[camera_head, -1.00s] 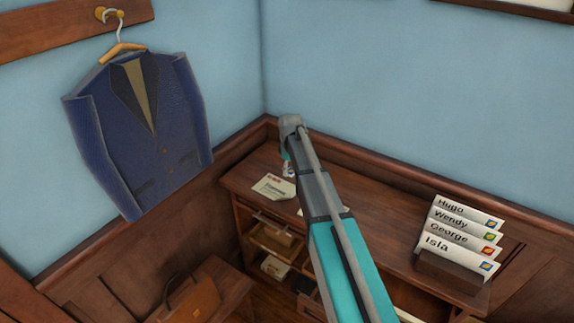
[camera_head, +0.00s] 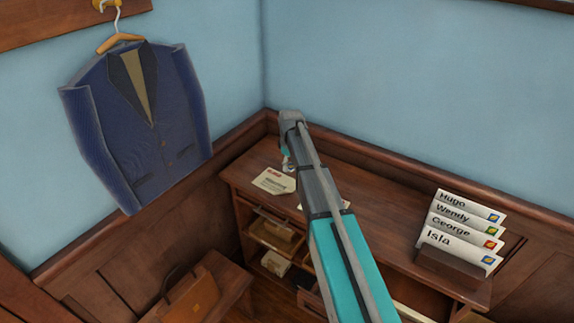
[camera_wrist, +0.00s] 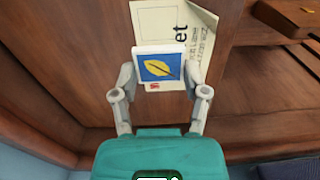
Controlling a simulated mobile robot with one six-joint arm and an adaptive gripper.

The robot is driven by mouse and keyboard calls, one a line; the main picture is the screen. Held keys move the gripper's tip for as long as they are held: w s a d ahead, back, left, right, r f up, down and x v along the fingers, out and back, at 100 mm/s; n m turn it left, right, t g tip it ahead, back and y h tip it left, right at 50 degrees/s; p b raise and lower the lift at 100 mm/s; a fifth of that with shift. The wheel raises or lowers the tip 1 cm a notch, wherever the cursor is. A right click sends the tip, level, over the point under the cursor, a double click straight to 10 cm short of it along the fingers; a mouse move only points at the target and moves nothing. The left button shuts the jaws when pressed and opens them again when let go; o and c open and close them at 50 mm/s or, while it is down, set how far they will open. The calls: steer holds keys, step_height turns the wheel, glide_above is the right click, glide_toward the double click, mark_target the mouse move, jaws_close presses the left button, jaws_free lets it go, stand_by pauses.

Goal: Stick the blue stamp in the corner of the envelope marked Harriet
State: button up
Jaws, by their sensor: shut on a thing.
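My gripper (camera_wrist: 158,76) is shut on a square blue stamp with a yellow leaf (camera_wrist: 158,66) and a pale border. The stamp is held upright between the fingertips, in front of a pale paper in the wrist view (camera_wrist: 160,22). That paper shows large letters ending in "et", smaller lines and a red mark; the stamp hides the rest. I cannot tell whether stamp and paper touch. No full name Harriet is readable.
A rack (camera_head: 452,272) on the desk's right holds stamped envelopes reading Hugo, Wendy, George and Isla (camera_head: 448,243). The desk (camera_head: 385,235) has open cubbies below. A jacket (camera_head: 140,125) hangs at left above a briefcase (camera_head: 190,297). My arm hides part of another pale paper.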

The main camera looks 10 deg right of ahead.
mark_target(289, 184)
steer(key=shift+f+b, duration=3.6)
steer(key=shift+f, duration=0.3)
steer(key=o, duration=0.8)
steer(key=shift+o, duration=0.2)
steer(key=shift+r, duration=0.15)
steer(key=shift+r+p, duration=3.4)
steer(key=shift+p, duration=0.1)
